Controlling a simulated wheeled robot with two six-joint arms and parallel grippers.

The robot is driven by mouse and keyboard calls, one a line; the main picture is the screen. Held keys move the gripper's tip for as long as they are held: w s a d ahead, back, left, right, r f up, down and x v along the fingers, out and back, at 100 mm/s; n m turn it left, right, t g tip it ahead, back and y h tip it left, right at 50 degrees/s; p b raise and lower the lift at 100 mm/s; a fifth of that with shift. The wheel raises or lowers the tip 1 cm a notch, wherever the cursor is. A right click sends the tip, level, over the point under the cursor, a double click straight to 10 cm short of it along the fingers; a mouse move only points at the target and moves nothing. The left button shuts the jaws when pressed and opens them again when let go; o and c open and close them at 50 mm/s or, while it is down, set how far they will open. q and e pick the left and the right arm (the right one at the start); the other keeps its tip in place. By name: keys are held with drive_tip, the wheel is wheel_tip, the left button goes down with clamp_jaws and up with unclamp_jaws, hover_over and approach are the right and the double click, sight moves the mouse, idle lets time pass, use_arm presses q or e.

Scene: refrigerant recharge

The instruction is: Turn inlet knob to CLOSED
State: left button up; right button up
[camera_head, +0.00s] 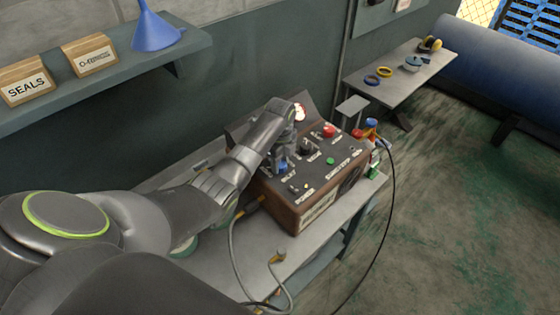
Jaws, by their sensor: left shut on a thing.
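The recharge machine (297,221) is a brown box with a dark sloped top panel, standing on a grey bench. My left gripper (283,154) points down over the left part of this panel and is shut on a blue knob (282,168). The gripper hides much of the knob, and its small label is too small to read, so I cannot tell its setting. A black knob (306,148), a red button (328,130) and a green button (330,161) sit further right on the panel. My right gripper is not in view.
A shelf (190,46) on the wall holds a blue funnel (156,31) and two labelled boxes. Hoses (232,250) hang by the machine's left side, and a black cable (394,190) loops at its right. A side table (400,75) stands behind at right.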

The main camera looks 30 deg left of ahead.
sight(280, 163)
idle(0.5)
use_arm(q)
drive_tip(key=o, duration=1)
drive_tip(key=shift+r, duration=0.1)
wheel_tip(280, 163, up, 9)
drive_tip(key=shift+f+b, duration=0.1)
drive_tip(key=shift+b, duration=1.15)
drive_tip(key=shift+r+p, duration=1.15)
drive_tip(key=shift+r, duration=0.4)
drive_tip(key=shift+f, duration=0.1)
